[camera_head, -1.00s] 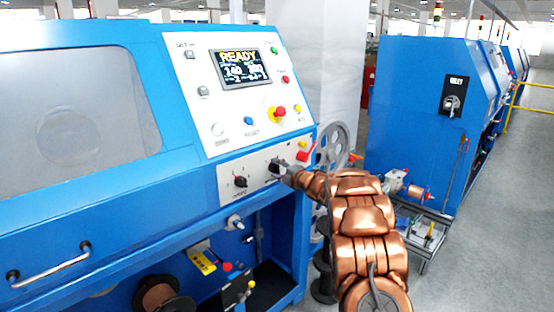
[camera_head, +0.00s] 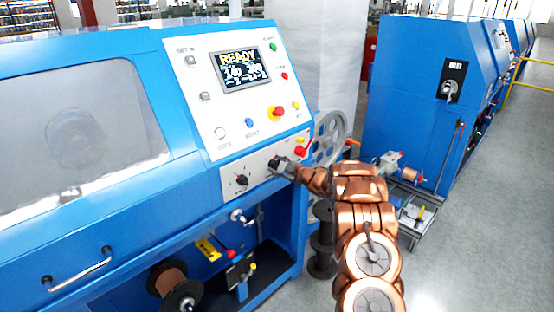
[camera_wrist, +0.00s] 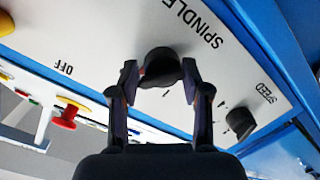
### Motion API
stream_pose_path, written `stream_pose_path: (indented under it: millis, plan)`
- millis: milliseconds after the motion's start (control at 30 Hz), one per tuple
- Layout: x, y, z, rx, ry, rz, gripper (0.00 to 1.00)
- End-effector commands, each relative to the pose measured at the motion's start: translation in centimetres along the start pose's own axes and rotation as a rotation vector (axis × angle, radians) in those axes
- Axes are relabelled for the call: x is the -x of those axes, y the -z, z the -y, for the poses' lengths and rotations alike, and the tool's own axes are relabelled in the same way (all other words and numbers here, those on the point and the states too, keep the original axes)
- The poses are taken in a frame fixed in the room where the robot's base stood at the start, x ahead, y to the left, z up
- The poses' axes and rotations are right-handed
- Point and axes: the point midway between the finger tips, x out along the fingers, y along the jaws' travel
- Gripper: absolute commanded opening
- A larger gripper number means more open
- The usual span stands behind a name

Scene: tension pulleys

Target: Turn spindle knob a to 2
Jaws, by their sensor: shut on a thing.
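The spindle knob (camera_wrist: 160,66) is a dark round knob beside the printed word SPINDLE on the white lower panel. My gripper (camera_wrist: 159,80) has one dark finger on each side of it in the wrist view and is shut on it. In the head view my gripper (camera_head: 284,169) is at the right part of the lower panel and hides most of this knob. The knob's pointer and the scale marks around it cannot be read clearly.
A second dark knob (camera_wrist: 239,122), labelled SPEED, is close to my right finger; it also shows in the head view (camera_head: 242,180). A red-and-yellow emergency button (camera_head: 277,113) and a lit READY screen (camera_head: 245,69) are above.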

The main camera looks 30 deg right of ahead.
Motion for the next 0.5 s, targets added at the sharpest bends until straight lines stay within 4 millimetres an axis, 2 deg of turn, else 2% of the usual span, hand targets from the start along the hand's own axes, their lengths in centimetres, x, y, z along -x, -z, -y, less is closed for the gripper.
stream_pose_path:
  millis: [33,500]
  plan:
    - [0.05,-0.60,0.94,-0.030,0.019,0.011,0.12]
    - [-0.08,-0.66,1.15,-0.123,0.030,0.003,0.12]
